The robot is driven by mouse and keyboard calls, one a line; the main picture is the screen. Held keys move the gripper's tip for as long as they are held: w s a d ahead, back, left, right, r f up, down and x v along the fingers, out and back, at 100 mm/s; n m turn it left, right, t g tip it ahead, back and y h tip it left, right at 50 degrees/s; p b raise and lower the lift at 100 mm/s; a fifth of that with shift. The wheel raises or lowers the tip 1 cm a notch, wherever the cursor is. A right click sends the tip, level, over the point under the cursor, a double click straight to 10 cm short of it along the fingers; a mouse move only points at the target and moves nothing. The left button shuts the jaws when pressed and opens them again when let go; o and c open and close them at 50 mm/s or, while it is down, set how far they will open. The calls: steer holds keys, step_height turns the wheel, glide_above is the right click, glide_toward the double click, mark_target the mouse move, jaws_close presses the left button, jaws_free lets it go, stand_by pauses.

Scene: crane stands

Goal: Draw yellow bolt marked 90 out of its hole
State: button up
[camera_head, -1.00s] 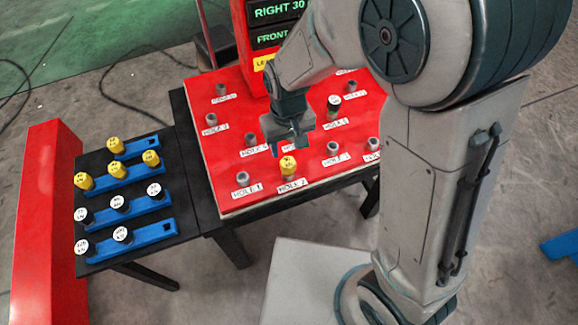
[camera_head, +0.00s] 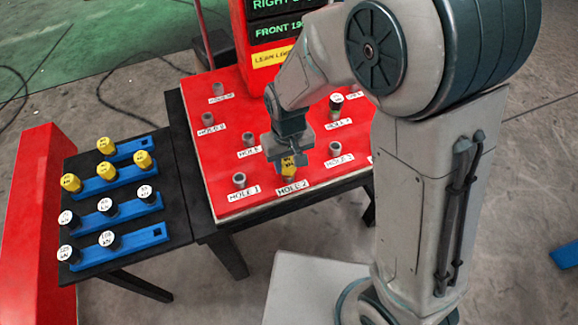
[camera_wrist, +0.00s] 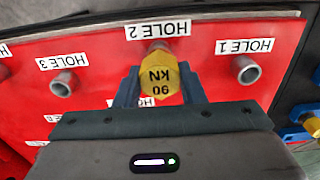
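The yellow bolt marked 90 kN (camera_head: 288,170) stands in the hole labelled HOLE 2 on the red sloping panel (camera_head: 225,130). In the wrist view the bolt's hex head (camera_wrist: 160,85) shows between my fingers, its mark upside down. My gripper (camera_head: 290,156) is over the bolt, with one finger on each side of its head and partly hiding it in the head view. The fingers (camera_wrist: 160,88) look spread, and I see no clear grip on the head.
Empty sockets HOLE 1 (camera_head: 239,181) and HOLE 3 (camera_head: 335,149) flank the bolt. At left, a black table (camera_head: 165,195) carries blue racks with yellow and black bolts. A display tower (camera_head: 270,30) rises behind.

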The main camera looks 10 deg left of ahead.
mark_target(287, 161)
steer(key=shift+c, duration=1.3)
steer(key=shift+r, duration=0.2)
steer(key=shift+r+p, duration=2.25)
steer(key=shift+r, duration=0.5)
steer(key=shift+w+a, duration=0.1)
